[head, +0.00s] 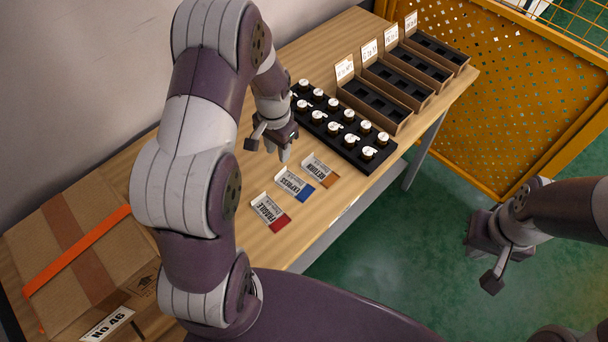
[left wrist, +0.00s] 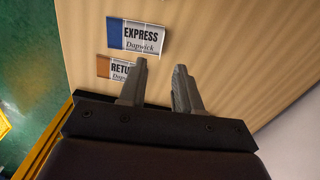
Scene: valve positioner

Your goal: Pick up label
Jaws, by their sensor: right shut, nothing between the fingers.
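Three labels lie in a row on the wooden table: a red-ended FRAGILE label (head: 270,211), a blue-ended EXPRESS label (head: 296,184) and an orange-ended RETURN label (head: 321,169). My left gripper (head: 267,148) is open and empty, above the table just behind the labels. The left wrist view shows its two fingers apart (left wrist: 160,82), with the EXPRESS label (left wrist: 137,37) beyond the tips. The RETURN label (left wrist: 114,67) is partly hidden by one finger there. My right gripper (head: 488,270) is shut and empty, out over the green floor.
A black rack (head: 350,157) with several round white-topped pieces stands beside the labels. Several open boxes with tags (head: 402,122) stand behind it. A taped carton (head: 75,235) sits at the left. A yellow perforated barrier (head: 500,100) stands at the table's right end.

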